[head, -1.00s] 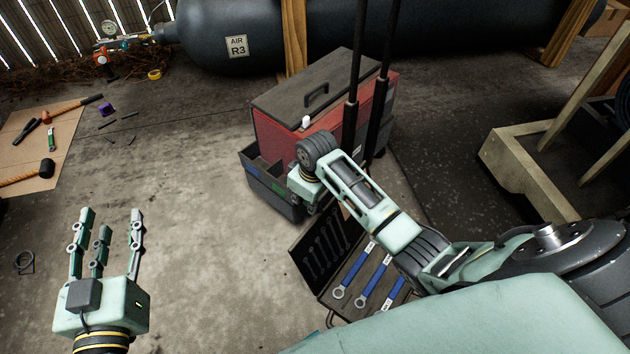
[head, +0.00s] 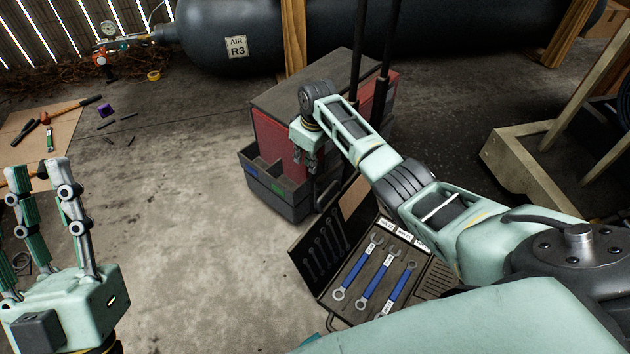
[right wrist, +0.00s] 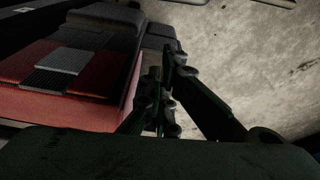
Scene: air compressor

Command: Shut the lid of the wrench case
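The wrench case stands open on the floor at lower centre. Its dark lid (head: 318,246) is tilted up on the left, with wrench-shaped recesses inside. Its tray (head: 428,287) holds several blue-handled wrenches (head: 352,270), and part of it is hidden by my right arm. My right gripper (head: 308,164) is beyond the lid, in front of the red toolbox, apart from the case. In the right wrist view its fingers (right wrist: 165,75) converge with nothing visible between them; how far they are closed is unclear. My left gripper (head: 38,175) is open and empty at the left edge, fingers upward.
The red toolbox (head: 270,133) with a dark open bin (head: 275,195) stands behind the case. A mat with hammers (head: 70,125) lies at left. A wooden frame (head: 535,170) is at right. The floor left of the case is clear.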

